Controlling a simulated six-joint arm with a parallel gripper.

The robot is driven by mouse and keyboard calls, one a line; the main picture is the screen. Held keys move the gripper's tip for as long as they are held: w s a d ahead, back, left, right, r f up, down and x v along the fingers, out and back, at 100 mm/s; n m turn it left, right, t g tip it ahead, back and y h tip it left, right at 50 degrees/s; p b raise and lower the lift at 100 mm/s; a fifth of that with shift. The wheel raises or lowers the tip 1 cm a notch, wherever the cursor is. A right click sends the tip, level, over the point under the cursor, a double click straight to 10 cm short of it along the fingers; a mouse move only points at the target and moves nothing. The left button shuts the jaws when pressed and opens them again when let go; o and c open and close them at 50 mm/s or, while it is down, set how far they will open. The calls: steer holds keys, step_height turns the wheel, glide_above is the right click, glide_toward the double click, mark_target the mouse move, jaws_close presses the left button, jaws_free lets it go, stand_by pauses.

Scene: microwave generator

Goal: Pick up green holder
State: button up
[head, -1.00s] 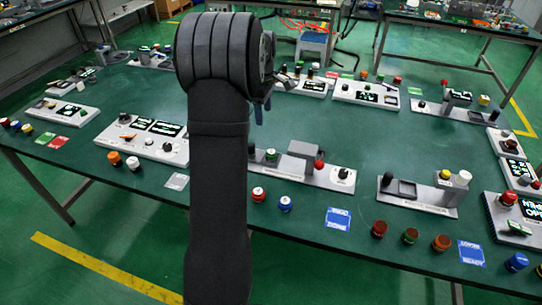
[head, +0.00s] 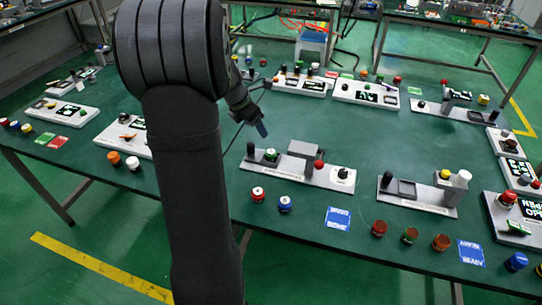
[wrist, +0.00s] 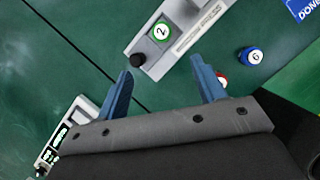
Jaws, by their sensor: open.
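My gripper (head: 262,128) is above the table, just behind and above the module in the head view. In the wrist view its two blue fingers (wrist: 161,70) are spread apart with nothing between them. The green holder is beyond the fingertips and not touched.
A red piece (head: 258,195) and a blue piece (head: 285,204) stand in front of the module. A blue card (head: 338,219) lies to their right. Another grey module (head: 418,197) is to the right. The table's middle is clear.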

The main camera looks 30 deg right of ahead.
mark_target(271, 151)
steer(key=x, duration=1.5)
steer(key=shift+s+f, duration=0.1)
steer(key=c, duration=1.2)
